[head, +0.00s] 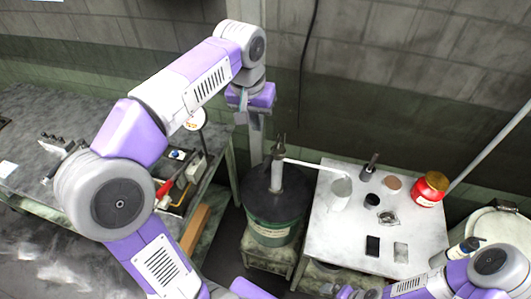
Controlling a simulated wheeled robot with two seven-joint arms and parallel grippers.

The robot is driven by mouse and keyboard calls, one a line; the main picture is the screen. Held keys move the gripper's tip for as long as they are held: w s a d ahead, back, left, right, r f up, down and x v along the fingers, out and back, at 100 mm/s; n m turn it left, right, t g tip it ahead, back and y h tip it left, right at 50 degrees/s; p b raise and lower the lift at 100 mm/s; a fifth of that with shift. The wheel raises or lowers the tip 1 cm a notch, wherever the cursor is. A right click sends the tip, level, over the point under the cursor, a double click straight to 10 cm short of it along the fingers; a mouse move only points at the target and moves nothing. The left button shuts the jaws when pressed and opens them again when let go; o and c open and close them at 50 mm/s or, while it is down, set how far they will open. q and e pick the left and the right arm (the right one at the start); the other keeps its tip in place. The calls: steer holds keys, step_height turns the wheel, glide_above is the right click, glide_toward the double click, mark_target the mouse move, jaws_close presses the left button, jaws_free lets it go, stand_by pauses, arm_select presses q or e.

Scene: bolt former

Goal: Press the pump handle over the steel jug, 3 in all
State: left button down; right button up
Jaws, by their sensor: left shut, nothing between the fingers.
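A dark green drum (272,222) stands left of the white-topped table, with a grey pump (277,175) rising from its lid. The small dark pump handle (279,143) is at the top of the pump. The pump's pale spout (315,165) reaches right, over the pale steel jug (341,193) on the table. My left gripper (247,108) is shut and empty, up and to the left of the handle in the picture and apart from it. My right arm comes in at the lower right; its gripper end (352,292) is small and partly cut off, so its jaws cannot be made out.
The table (335,240) also holds a red jar (430,188), a dark upright tool (370,168), a brown disc (392,183) and flat dark pieces. A workbench (45,140) with tools is at the left. A pale drum (495,225) stands at the right. A wall is close behind.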

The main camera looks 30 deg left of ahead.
arm_select(q)
steer(key=f, duration=0.1)
steer(key=b, duration=0.1)
glide_above(265, 164)
steer(key=a, duration=0.1)
steer(key=f, duration=0.9)
steer(key=shift+w+f, duration=0.25)
steer(key=shift+f, duration=0.05)
steer(key=shift+s+d+f, duration=0.15)
steer(key=shift+s+f, duration=0.05)
steer(key=shift+f, duration=0.35)
steer(key=shift+s+d+f, duration=0.15)
steer(key=shift+f, duration=0.35)
steer(key=shift+s+d+f, duration=0.15)
steer(key=shift+d+f, duration=0.05)
steer(key=shift+f, duration=0.35)
arm_select(e)
steer(key=shift+w+f, duration=0.1)
steer(key=shift+f, duration=0.7)
arm_select(q)
steer(key=shift+b, duration=0.3)
